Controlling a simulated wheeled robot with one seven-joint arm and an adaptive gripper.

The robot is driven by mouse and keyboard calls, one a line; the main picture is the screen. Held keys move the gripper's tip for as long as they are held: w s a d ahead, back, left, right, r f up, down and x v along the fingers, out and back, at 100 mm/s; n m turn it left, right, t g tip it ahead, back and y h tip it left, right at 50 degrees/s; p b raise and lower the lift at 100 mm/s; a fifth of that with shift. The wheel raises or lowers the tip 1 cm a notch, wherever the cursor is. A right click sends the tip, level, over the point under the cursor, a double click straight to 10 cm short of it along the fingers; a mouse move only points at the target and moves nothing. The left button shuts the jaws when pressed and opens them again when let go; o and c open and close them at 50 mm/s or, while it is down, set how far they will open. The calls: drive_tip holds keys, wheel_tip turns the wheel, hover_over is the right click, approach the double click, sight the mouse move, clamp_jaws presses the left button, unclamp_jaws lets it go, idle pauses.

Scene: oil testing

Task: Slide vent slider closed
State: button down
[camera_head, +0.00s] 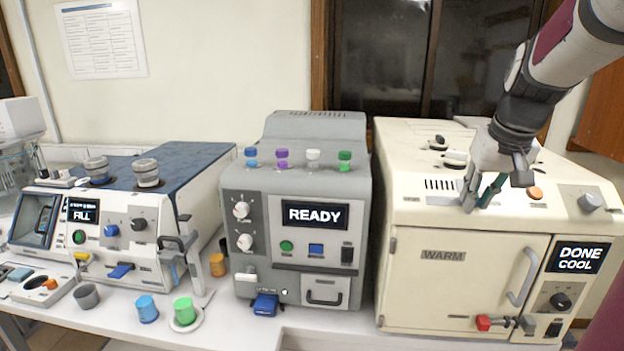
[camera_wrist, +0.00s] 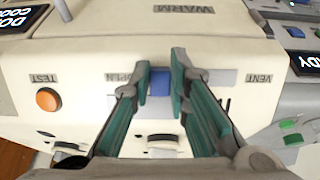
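The cream WARM oven (camera_head: 425,220) is at the right in the head view. In the wrist view, the blue vent slider knob (camera_wrist: 161,82) sits on a light strip of the oven's sloped panel, between an OPEN label on its left and a VENT label on its right. My gripper (camera_wrist: 162,77) has its green-padded fingers on either side of the knob. The fingers are apart, and I cannot tell whether either one touches it. In the head view my gripper (camera_head: 480,200) points down at the panel, and the knob is not distinguishable there.
An orange TEST button (camera_wrist: 47,99) is on the same panel, left of the slider in the wrist view. Dark knobs (camera_head: 454,158) stand on the oven top behind my gripper. The oven display (camera_head: 577,258) reads DONE COOL. The grey READY machine (camera_head: 295,190) stands left of the oven.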

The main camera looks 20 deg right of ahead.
drive_tip(key=w+a, duration=0.1)
drive_tip(key=a, duration=0.1)
drive_tip(key=w+a, duration=0.1)
drive_tip(key=a, duration=0.1)
drive_tip(key=w+a+b, duration=0.1)
drive_tip(key=w+a, duration=0.1)
drive_tip(key=shift+a, duration=0.15)
drive_tip(key=c, duration=1.5)
unclamp_jaws()
drive_tip(key=shift+a, duration=0.15)
drive_tip(key=shift+r, duration=0.1)
drive_tip(key=shift+s+r, duration=0.15)
drive_tip(key=shift+r, duration=0.15)
wheel_tip(320, 180, up, 10)
hover_over(432, 206)
drive_tip(key=s+a, duration=0.3)
drive_tip(key=s, duration=0.2)
drive_tip(key=shift+s+a+r, duration=0.15)
